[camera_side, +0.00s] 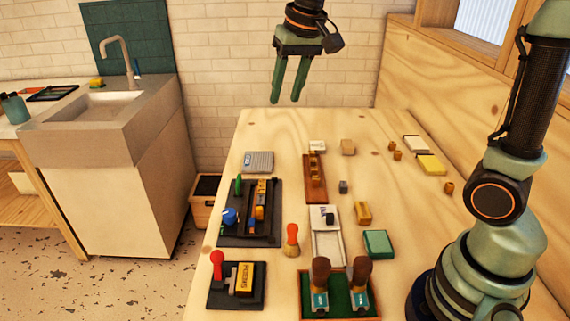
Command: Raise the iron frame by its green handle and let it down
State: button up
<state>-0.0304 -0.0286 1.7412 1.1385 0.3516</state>
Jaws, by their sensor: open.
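A dark frame-like fixture (268,232) lies flat on the left part of the table. A small green upright piece (238,184), which looks like the green handle, stands at its far left corner. A blue knob (230,215) and a row of orange and yellow pieces (258,205) sit on the same fixture. Whether the frame is separate from the base under it is too small to tell. My gripper (286,99) hangs high above the far end of the table, fingers pointing down, open and empty. It is well above and beyond the green piece, touching nothing.
A dark base with a red-knobbed lever (217,262) stands at the near left. Two brown-handled stamps (320,272) stand in a green tray (375,305). A red-topped peg (291,240), white tray (327,250) and several blocks fill the middle.

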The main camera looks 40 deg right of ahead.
jog(key=w+a+f+m+g, duration=0.15)
jog(key=w+f, duration=0.25)
jog(key=w, duration=0.5)
jog(key=m+g, duration=0.2)
jog(key=m, duration=0.2)
send_over(239, 177)
notch_tip(239, 177, down, 10)
notch_tip(239, 177, down, 12)
jog(key=shift+a+r, duration=0.15)
grip_shut()
dwell(0.7)
